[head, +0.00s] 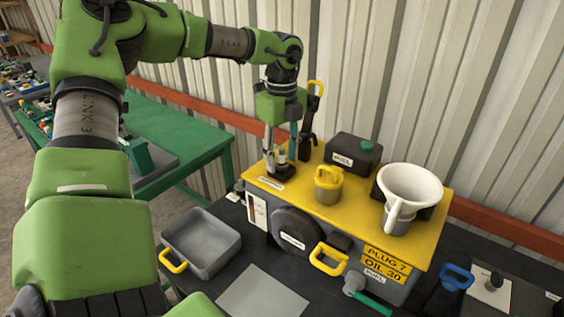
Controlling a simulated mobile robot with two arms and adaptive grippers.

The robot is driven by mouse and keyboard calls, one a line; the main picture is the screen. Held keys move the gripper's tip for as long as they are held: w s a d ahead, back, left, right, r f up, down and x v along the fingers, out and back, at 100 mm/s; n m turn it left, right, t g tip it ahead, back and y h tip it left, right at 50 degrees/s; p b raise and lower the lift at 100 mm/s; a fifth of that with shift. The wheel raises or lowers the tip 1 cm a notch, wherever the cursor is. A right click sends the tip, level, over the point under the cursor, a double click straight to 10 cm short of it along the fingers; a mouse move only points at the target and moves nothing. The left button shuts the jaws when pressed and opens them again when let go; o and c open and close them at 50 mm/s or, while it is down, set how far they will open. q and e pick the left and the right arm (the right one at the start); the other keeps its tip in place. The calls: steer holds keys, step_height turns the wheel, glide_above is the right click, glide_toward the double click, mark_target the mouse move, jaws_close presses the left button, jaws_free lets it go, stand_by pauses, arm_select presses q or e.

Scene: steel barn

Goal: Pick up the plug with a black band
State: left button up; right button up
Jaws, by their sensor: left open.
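My left gripper (281,158) points down over the back left corner of the yellow-topped machine (331,205). Its two fingers are apart, one on each side of a small pale plug-like piece (282,157) in a dark holder (284,172). The piece is partly hidden and too small to show whether it has a black band. I cannot tell whether the fingers touch it. My right gripper is not in view.
A yellow-handled pot (328,184), a black fuel can (352,152) and a white funnel (410,185) stand on the machine to the right. A black tool with a yellow handle (308,120) stands close behind the gripper. A grey tray (201,243) lies at front left.

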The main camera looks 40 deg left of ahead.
arm_select(q)
jaws_close()
steer(key=shift+r, duration=0.1)
steer(key=shift+r, duration=0.45)
steer(key=s+d+r+b, duration=0.1)
steer(key=s+d+r, duration=0.1)
steer(key=s+r, duration=0.4)
steer(key=s+d+r+b, duration=0.1)
steer(key=s+r+b, duration=0.1)
steer(key=s+r, duration=0.5)
steer(key=shift+s+d+r, duration=0.3)
steer(key=shift+d+r, duration=0.1)
steer(key=shift+r, duration=2.1)
